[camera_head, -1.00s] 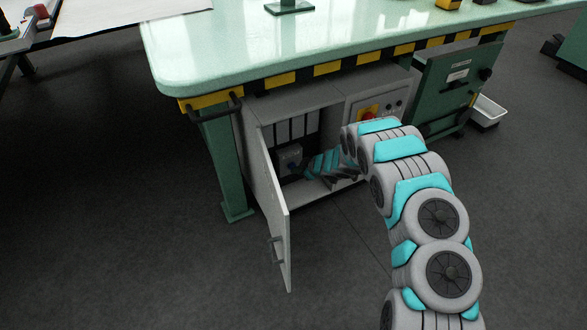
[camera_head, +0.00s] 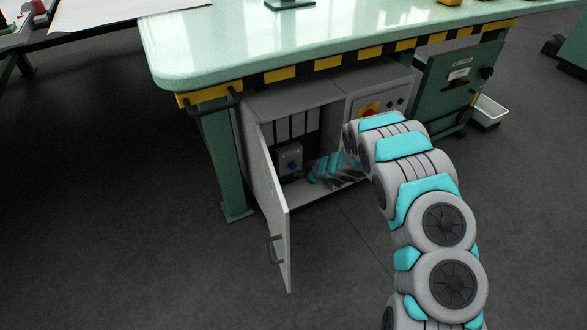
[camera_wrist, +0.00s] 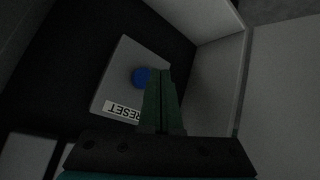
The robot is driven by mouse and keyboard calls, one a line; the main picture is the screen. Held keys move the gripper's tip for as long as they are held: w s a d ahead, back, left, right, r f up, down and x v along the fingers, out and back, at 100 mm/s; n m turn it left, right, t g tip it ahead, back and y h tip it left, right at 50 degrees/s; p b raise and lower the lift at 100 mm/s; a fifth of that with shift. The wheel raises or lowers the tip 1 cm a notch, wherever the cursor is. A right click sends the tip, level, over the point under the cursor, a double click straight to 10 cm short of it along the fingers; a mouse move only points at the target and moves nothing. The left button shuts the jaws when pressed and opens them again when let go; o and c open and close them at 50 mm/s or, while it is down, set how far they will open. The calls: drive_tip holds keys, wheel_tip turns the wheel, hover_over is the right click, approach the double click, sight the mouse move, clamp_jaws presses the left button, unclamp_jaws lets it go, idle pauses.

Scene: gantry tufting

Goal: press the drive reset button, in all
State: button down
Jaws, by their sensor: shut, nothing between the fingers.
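The drive reset button is a round blue button (camera_wrist: 140,77) on a grey box (camera_wrist: 118,72) with a label reading RESET, upside down in the wrist view. In the head view the blue button (camera_head: 293,166) shows on the grey box (camera_head: 289,155) inside the open cabinet under the table. My gripper (camera_wrist: 160,74) is shut and empty. In the wrist view its fingertips overlap the right edge of the button; I cannot tell whether they touch it. In the head view my gripper is inside the cabinet to the right of the box, with a visible gap.
The cabinet door (camera_head: 273,215) stands open on the left. A red knob on a yellow plate (camera_head: 369,109) is on the panel right of the opening. The green tabletop (camera_head: 320,38) is above. A green cabinet (camera_head: 452,90) and a white bin (camera_head: 489,111) are farther right.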

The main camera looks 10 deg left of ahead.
drive_tip(key=s+d+b, duration=0.1)
drive_tip(key=s, duration=0.1)
drive_tip(key=s+d+b, duration=0.1)
drive_tip(key=shift+s+d, duration=0.2)
drive_tip(key=shift+s, duration=0.15)
idle(0.7)
